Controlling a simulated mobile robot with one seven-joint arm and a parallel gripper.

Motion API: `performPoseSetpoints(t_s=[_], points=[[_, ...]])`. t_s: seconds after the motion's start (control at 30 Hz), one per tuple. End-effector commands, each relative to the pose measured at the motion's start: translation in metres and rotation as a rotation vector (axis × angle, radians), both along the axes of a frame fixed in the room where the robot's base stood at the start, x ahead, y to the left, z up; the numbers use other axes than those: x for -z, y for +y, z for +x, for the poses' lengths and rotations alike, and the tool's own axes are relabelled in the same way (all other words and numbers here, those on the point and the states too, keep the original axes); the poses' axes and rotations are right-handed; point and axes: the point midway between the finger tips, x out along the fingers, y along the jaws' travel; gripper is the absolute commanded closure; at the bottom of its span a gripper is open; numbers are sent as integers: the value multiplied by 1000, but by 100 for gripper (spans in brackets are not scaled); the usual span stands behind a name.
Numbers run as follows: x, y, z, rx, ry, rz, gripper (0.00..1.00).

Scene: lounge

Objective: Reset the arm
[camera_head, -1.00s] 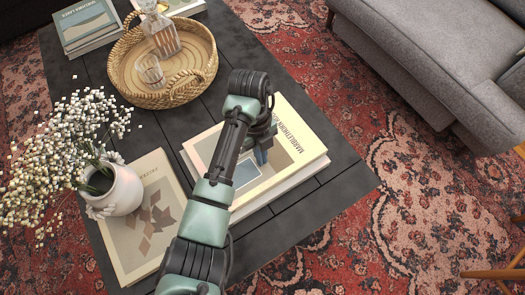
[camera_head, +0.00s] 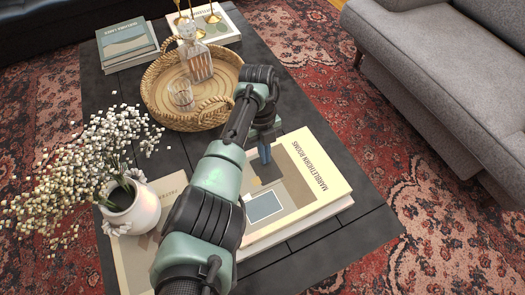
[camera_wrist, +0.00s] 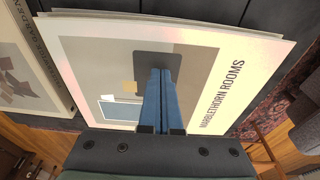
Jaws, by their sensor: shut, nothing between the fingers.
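My gripper (camera_head: 264,153) is over the near part of the dark coffee table (camera_head: 370,222), above a large cream book titled "Marblethorn Rooms" (camera_head: 318,190). In the wrist view its two blue fingers (camera_wrist: 161,75) are together, with nothing between them. They point at the book's cover (camera_wrist: 208,95); whether the tips touch it I cannot tell. My arm reaches up from the bottom of the head view and hides part of the book and table.
A white vase (camera_head: 130,205) with small white flowers stands left, by another book (camera_head: 172,188). A wicker tray (camera_head: 150,88) holds a glass decanter (camera_head: 198,66) and a tumbler (camera_head: 181,95). Books (camera_head: 127,45) lie at the back. A grey sofa (camera_head: 430,75) is at right.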

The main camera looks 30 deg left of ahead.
Motion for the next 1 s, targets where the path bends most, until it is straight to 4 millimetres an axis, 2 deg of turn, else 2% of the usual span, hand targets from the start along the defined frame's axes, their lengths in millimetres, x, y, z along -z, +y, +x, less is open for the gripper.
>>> performPoseSetpoints(t_s=[0.3, 0.53, 0.63, 0.73, 0.83, 0.9, 0.97, 1.0], points=[[0, 10, 8, 0, -2, -1, 100], [-1, 10, 8, 1, -2, -1, 100], [-4, 5, 17, -12, -26, 6, 100], [-16, -11, 42, -62, -108, 26, 100], [-42, -39, 84, -163, -255, 37, 100], [-69, -62, 114, -256, -381, 24, 100], [-96, -80, 136, -342, -485, -5, 100], [-115, -93, 149, -401, -554, -33, 100]])
